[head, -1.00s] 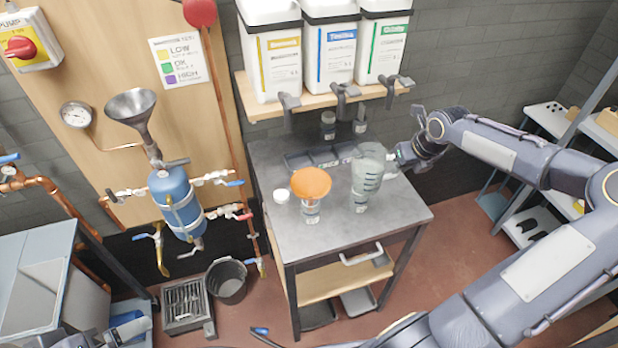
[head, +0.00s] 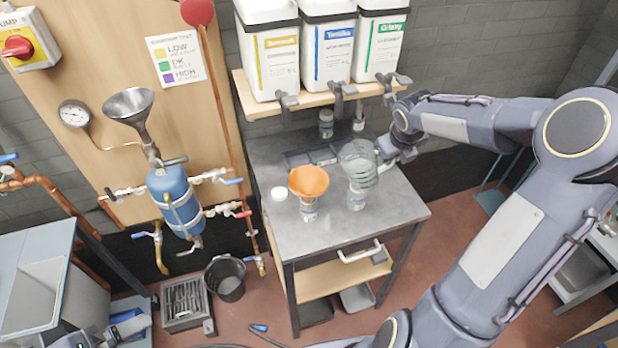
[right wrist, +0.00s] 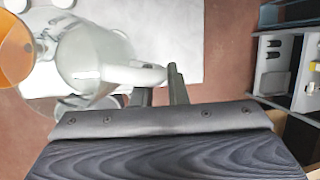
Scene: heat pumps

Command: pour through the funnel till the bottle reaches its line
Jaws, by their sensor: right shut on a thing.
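The orange funnel (head: 308,181) sits on top of a clear bottle (head: 309,211) with a label, on the grey bench. The clear jug (head: 361,176) with dark level marks is right of the funnel and apart from it. My right gripper (head: 387,150) is shut on the jug's handle. In the right wrist view the handle (right wrist: 143,76) runs between the fingers, with the funnel (right wrist: 14,50) at the left edge. Part of my left gripper (head: 78,338) shows at the bottom left; its fingers are not clear. The bottle's line and level are too small to read.
A white cap (head: 279,193) lies left of the funnel on the bench (head: 330,236). A dark sectioned tray (head: 308,156) and small bottles (head: 326,124) are behind. A shelf (head: 262,109) with large containers overhangs the back. The bench front is clear.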

